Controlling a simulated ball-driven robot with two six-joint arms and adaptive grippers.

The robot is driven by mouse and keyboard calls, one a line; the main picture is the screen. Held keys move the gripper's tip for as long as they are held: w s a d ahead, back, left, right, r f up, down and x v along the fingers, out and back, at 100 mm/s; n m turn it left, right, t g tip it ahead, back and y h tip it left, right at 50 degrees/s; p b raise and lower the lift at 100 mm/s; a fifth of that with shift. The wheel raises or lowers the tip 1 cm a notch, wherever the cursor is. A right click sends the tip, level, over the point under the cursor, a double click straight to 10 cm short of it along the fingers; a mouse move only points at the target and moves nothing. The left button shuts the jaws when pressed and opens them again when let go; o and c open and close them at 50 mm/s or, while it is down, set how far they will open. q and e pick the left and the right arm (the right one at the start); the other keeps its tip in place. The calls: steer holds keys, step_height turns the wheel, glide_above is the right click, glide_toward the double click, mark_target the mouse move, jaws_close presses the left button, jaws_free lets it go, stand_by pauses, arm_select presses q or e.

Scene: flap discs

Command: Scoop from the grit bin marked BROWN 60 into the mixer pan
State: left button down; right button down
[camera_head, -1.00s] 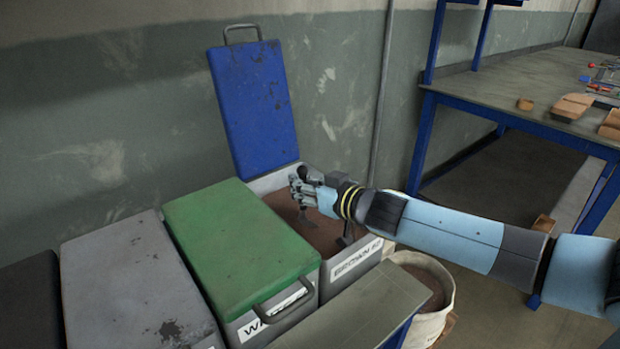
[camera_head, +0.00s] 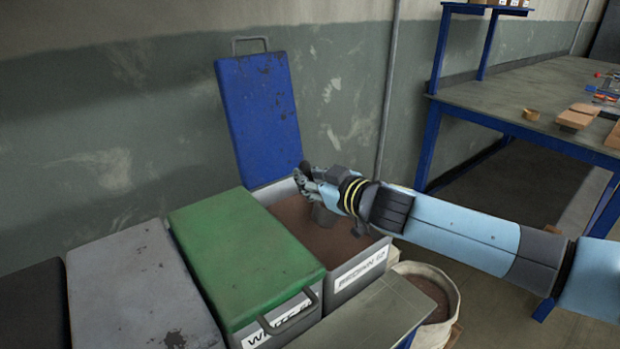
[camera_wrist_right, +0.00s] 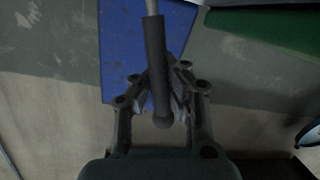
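The grit bin marked BROWN 60 (camera_head: 359,270) stands open with brown grit (camera_head: 296,215) inside. Its blue lid (camera_head: 258,115) is raised against the wall. My right gripper (camera_head: 306,183) is over the bin; in the right wrist view, its fingers (camera_wrist_right: 160,95) are shut on the dark handle of a scoop (camera_wrist_right: 154,60). A grey part, apparently the scoop (camera_head: 323,214), hangs below the gripper over the grit; whether it holds grit is not clear. I cannot pick out the mixer pan. My left gripper is not in view.
Bins with a green lid (camera_head: 240,255) and a grey lid (camera_head: 135,290) stand left of the open bin. A pale round container of brown material (camera_head: 455,300) is on its right. A small grey tabletop (camera_head: 365,318) is in front. A blue-framed workbench (camera_head: 500,95) stands at right.

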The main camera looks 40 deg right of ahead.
steer(key=shift+n, duration=0.4)
steer(key=r+p, duration=0.3)
steer(key=a+r+p, duration=0.1)
steer(key=r, duration=0.1)
steer(key=shift+r, duration=0.25)
steer(key=shift+a+r+n+h, duration=0.2)
steer(key=shift+a+n+h, duration=0.1)
steer(key=shift+a+n, duration=0.5)
steer(key=shift+a+r+n+h, duration=0.25)
steer(key=shift+a+n, duration=0.25)
steer(key=shift+a, duration=0.45)
